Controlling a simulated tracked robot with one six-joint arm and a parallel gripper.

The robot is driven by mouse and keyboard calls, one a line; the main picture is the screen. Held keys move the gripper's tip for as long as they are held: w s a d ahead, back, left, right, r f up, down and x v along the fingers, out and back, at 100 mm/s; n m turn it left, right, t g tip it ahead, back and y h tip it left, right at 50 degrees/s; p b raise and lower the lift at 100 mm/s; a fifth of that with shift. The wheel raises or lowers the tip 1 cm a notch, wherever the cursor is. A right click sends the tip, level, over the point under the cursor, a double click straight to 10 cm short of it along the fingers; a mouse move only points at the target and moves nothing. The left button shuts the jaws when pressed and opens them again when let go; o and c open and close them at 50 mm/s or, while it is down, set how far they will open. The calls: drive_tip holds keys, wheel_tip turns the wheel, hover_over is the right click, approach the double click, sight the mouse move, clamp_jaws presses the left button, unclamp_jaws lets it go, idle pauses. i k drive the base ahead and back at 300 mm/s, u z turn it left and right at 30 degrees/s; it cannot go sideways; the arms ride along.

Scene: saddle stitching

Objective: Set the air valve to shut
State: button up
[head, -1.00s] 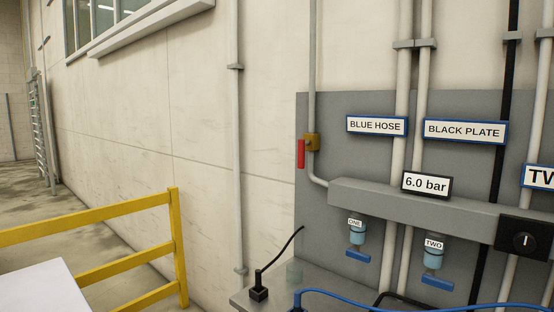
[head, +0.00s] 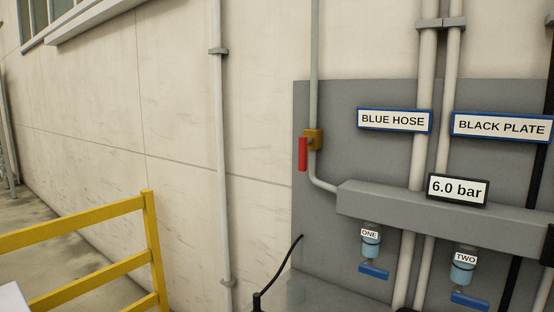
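The air valve (head: 314,139) is a small brass-coloured body on the thin grey pipe at the left edge of the grey wall panel. Its red handle (head: 303,154) hangs straight down, parallel to the vertical pipe. Below the valve the pipe bends right into a grey manifold bar (head: 400,208). A display (head: 458,190) on the bar reads 6.0 bar. My gripper is not in view.
Two blue-handled outlets labelled ONE (head: 370,247) and TWO (head: 463,270) hang under the bar. Signs read BLUE HOSE (head: 394,120) and BLACK PLATE (head: 500,127). A yellow railing (head: 150,240) stands at left. A black cable (head: 287,268) rises near the panel's lower left.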

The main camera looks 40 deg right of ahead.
sight(304, 141)
drive_tip(key=u, duration=0.1)
drive_tip(key=i, duration=0.95)
drive_tip(key=u, duration=0.05)
